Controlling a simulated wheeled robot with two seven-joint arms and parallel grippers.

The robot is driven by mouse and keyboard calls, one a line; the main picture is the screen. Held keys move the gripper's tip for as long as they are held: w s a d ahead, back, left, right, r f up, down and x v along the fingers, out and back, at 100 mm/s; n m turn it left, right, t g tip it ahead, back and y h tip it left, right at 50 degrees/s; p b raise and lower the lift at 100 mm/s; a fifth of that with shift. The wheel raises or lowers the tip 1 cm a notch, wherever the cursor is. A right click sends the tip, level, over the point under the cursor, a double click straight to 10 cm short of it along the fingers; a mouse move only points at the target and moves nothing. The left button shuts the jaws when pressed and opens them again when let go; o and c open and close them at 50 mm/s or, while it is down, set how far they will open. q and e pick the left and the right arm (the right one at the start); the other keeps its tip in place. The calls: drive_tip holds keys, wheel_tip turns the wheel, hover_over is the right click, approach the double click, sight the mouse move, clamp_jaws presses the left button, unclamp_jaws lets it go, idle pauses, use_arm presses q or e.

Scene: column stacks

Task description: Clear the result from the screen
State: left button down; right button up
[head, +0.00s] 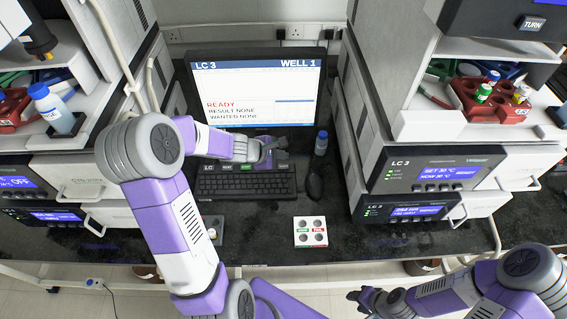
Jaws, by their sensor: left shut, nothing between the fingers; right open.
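The screen (255,92) stands at the back of the bench and reads LC 3, WELL 1, READY, RESULT NONE and WANTED NONE. A black keyboard (245,186) lies in front of it, with a row of labelled keys (246,167) along its back edge. My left gripper (270,150) is shut and empty, just over the right part of that row. I cannot tell whether its tips touch a key. My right gripper (362,298) is open and empty, low in front of the bench edge.
A black mouse (315,186) and a small blue-capped bottle (321,143) are right of the keyboard. A white tray with round wells (310,231) sits on the bench front. Instrument stacks (437,169) flank the screen on both sides. The bench right of the tray is clear.

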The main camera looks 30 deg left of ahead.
sight(282, 168)
use_arm(q)
drive_tip(key=shift+r+p, duration=1)
drive_tip(key=shift+r, duration=0.55)
